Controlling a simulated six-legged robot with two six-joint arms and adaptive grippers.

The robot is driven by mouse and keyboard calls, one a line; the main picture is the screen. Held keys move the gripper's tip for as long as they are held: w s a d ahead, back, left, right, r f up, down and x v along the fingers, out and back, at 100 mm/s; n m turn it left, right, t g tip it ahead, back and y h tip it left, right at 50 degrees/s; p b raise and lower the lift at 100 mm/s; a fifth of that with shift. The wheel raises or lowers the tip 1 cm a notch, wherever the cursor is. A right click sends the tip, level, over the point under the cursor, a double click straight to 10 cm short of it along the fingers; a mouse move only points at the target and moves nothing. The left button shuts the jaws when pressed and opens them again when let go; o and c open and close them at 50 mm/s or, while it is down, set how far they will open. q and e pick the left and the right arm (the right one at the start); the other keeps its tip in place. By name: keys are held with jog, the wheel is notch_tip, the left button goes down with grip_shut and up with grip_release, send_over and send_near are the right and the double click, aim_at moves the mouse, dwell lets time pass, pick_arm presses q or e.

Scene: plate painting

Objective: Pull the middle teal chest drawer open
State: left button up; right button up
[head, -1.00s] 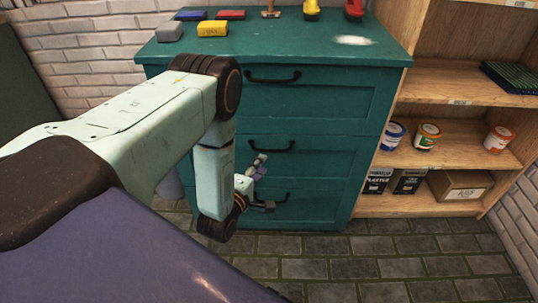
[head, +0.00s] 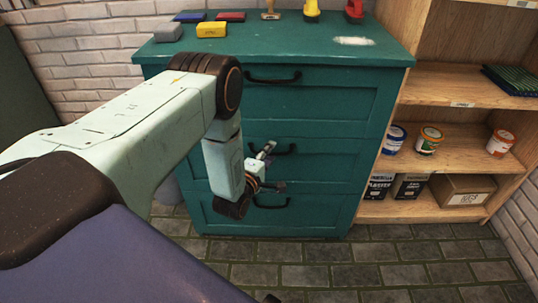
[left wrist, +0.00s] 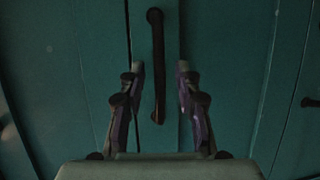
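The teal chest (head: 330,105) stands ahead with three drawers, all looking shut. The middle drawer (head: 335,160) has a dark bar handle (head: 287,149), partly behind my left gripper. My left gripper (head: 273,168) is open in front of the chest, its upper finger near the middle handle and its lower finger near the bottom one. In the left wrist view, the open left gripper (left wrist: 160,72) has a dark handle (left wrist: 157,55) between and beyond its fingers, running lengthwise. No finger clearly touches it. My right gripper is not in view.
Sponges or blocks (head: 211,30) and colored tools (head: 312,10) are on the chest top. A wooden shelf (head: 465,85) with paint cans (head: 429,139) and boxes (head: 465,189) stands at right. The brick floor (head: 340,270) before the chest is clear.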

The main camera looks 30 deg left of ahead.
pick_arm(q)
grip_shut()
dwell(0.6)
